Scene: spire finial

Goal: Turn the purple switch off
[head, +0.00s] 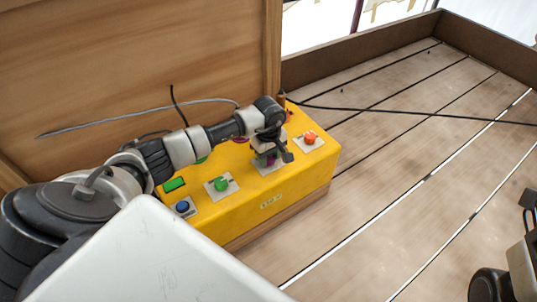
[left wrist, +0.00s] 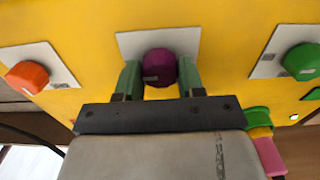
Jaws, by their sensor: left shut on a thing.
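The purple switch (left wrist: 159,66) is a round knob on a white square plate on the yellow control box (head: 318,170). My left gripper (left wrist: 158,78) has one green-padded finger on each side of the knob and is shut on it. In the head view, my left gripper (head: 272,156) is over the white plate between the green and orange knobs, and mostly hides the switch. Which way the switch is set cannot be told. My right gripper is out of view; only part of my right arm shows at the lower right.
An orange knob (head: 310,138) and a green knob (head: 221,184) flank the purple one. A blue button (head: 182,206) is near the box's left end. A wooden panel (head: 130,60) stands behind the box. A black cable (head: 400,112) crosses the planked surface, which is mostly clear at right.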

